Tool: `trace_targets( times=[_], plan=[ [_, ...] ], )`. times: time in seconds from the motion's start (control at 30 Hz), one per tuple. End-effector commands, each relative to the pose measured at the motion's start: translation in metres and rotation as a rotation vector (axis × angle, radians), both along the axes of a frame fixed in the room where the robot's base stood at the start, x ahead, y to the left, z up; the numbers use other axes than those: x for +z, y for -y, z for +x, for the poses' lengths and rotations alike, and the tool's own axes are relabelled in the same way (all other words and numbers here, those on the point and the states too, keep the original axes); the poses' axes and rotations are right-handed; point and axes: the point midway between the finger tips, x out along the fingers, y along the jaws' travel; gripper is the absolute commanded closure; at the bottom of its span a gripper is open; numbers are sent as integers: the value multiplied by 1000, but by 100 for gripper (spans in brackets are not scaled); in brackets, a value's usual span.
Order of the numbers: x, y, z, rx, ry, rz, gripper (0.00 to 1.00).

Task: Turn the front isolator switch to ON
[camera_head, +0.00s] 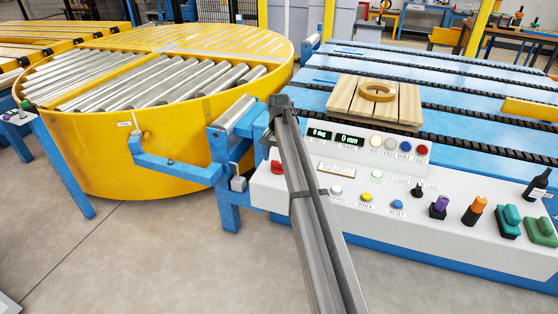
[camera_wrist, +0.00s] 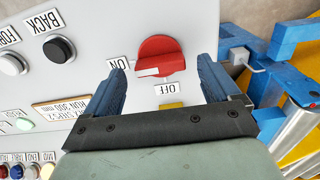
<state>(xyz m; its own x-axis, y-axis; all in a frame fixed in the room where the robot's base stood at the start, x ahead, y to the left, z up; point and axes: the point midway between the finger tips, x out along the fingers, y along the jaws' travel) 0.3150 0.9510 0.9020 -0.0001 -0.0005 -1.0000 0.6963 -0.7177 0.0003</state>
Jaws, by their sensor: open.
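The isolator switch (camera_wrist: 160,52) is a red rotary knob on the light grey panel in the wrist view. Its white mark is at the knob's lower left, near the ON label (camera_wrist: 119,63) at left. The OFF label (camera_wrist: 167,89) is below the knob. My gripper (camera_wrist: 162,63) is open, with one blue finger on each side of the knob; I cannot tell whether either touches it. In the head view, a red knob (camera_head: 276,167) shows at the console's left end, partly hidden by my arm. The gripper jaws cannot be made out there.
The console (camera_head: 325,220) carries buttons, including a black one (camera_wrist: 59,48) near the switch. A blue frame (camera_wrist: 240,45) stands right of the panel in the wrist view. A yellow roller turntable (camera_head: 150,150) is left of the console. A coil (camera_head: 377,91) lies on a wooden pallet (camera_head: 345,97).

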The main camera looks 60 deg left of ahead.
Motion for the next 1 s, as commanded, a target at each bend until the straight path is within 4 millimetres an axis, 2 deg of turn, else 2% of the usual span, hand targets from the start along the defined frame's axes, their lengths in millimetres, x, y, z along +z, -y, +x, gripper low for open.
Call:
trace_targets(
  times=[0.3, 0.5, 0.7, 1.0],
  plan=[
    [63, -1, 0, 0, 1, 2, 11],
    [96, -1, 0, 0, 0, 1, 11],
    [116, -1, 0, -1, 0, 1, 11],
    [122, 0, 0, -1, 0, 0, 11]
  ],
)
